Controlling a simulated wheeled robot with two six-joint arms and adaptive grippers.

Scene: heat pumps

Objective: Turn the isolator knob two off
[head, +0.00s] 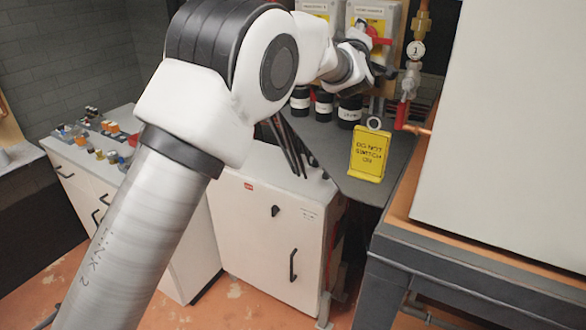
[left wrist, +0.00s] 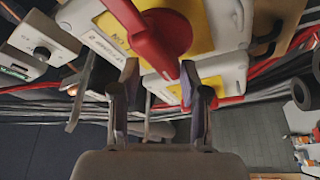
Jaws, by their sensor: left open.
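Two pale isolator boxes with yellow plates stand at the back in the head view, a left box (head: 318,8) and a right box (head: 393,18). A red knob (head: 378,38) shows on the right box; I cannot read the labels. In the left wrist view a large red knob (left wrist: 168,32) with a long handle sits on a yellow plate, with another box (left wrist: 222,75) behind it. My left gripper (left wrist: 160,68) is open, its fingertips just short of the knob and either side of its handle's lower end. In the head view the gripper (head: 377,68) is partly hidden. My right gripper is out of view.
A yellow sign (head: 368,155) stands on the grey worktop (head: 325,135), near black labelled jars (head: 349,112). A pressure gauge (head: 415,50) and copper piping with a red valve (head: 402,115) are close at the right. A large white panel (head: 505,130) fills the right side.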

